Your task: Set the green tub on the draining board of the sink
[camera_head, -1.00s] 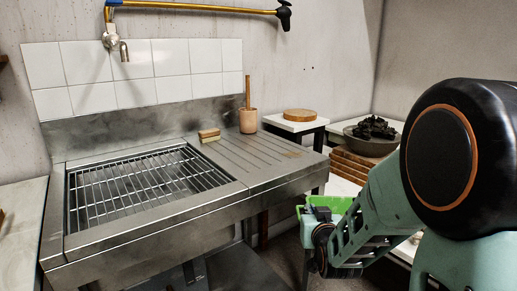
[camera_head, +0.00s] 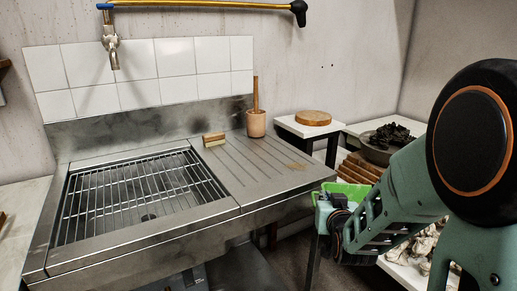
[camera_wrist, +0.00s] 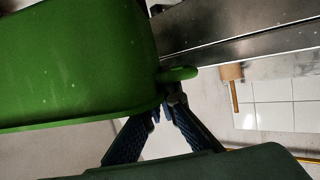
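The green tub (camera_head: 352,189) is at the right end of the sink, partly hidden behind my gripper (camera_head: 326,203). In the wrist view the tub (camera_wrist: 70,65) fills the upper left, and my gripper (camera_wrist: 168,105) is shut on its small rim tab at the right. The tub is held in the air, apart from the board as far as I can see. The ribbed steel draining board (camera_head: 262,168) is the right half of the sink unit. Its middle is bare.
A scrubbing brush (camera_head: 214,140) and a pot with a pestle (camera_head: 256,122) stand along the board's back. The rack-covered basin (camera_head: 140,195) is at left. A small table with a round wooden board (camera_head: 313,118) and a bowl of dark lumps (camera_head: 385,143) are behind right.

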